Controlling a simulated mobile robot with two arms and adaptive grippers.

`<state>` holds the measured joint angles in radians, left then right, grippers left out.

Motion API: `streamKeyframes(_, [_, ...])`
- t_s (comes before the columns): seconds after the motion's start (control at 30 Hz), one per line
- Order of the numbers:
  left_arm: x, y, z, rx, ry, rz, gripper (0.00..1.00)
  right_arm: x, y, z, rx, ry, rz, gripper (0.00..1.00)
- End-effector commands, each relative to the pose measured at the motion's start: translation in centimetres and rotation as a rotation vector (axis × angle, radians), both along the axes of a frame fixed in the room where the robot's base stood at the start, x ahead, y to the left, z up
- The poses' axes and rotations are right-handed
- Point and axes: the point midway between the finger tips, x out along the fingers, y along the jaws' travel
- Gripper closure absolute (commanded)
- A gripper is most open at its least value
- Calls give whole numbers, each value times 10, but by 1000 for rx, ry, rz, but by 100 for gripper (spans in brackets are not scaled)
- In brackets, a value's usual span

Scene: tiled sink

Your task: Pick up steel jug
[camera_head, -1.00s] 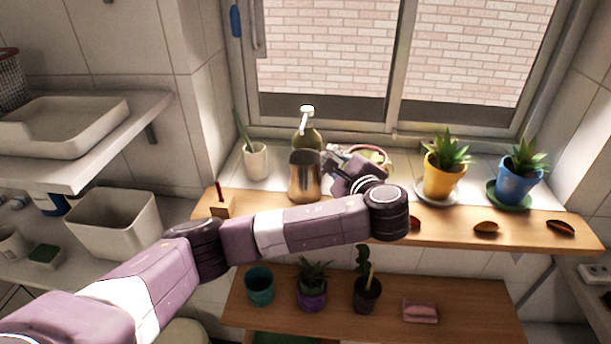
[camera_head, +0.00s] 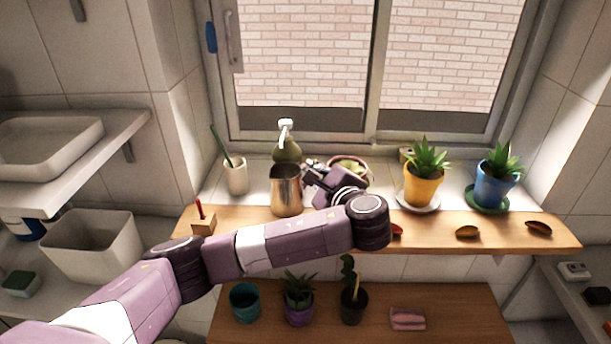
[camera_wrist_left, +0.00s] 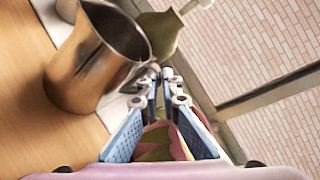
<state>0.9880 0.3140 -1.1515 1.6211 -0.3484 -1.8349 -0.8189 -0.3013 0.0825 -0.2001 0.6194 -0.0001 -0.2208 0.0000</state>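The steel jug (camera_head: 286,192) stands upright on the wooden shelf, left of my left gripper (camera_head: 307,172). In the left wrist view the jug (camera_wrist_left: 78,72) fills the upper left, with its mouth and part of its handle side showing. My left gripper (camera_wrist_left: 159,82) has its fingertips close beside the jug's handle side. A narrow gap shows between the fingertips, and the blue pads stand apart, so it looks open and holds nothing. Whether a fingertip touches the handle cannot be told. My right gripper is not in view.
A green soap bottle (camera_head: 286,150) stands just behind the jug. A white cup (camera_head: 235,176) is to its left, a small wooden block (camera_head: 203,223) in front left.

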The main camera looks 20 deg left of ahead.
Motion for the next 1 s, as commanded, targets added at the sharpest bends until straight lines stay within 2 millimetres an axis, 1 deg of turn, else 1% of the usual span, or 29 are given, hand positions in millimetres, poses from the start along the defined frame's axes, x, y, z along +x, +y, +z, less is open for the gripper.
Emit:
streamKeyframes(0.27, [0,-1,12,-2,-4,0,100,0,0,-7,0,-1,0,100])
streamKeyframes(0.53, [0,-1,36,-2,-7,-2,100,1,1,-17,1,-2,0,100])
streamKeyframes(0.77, [-22,-19,33,-2,-3,-4,100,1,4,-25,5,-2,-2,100])
streamKeyframes(0.93, [-41,-34,34,-4,-1,-4,100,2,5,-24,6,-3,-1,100])
streamKeyframes(1.0, [-46,-39,35,-4,1,-6,100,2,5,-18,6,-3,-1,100])
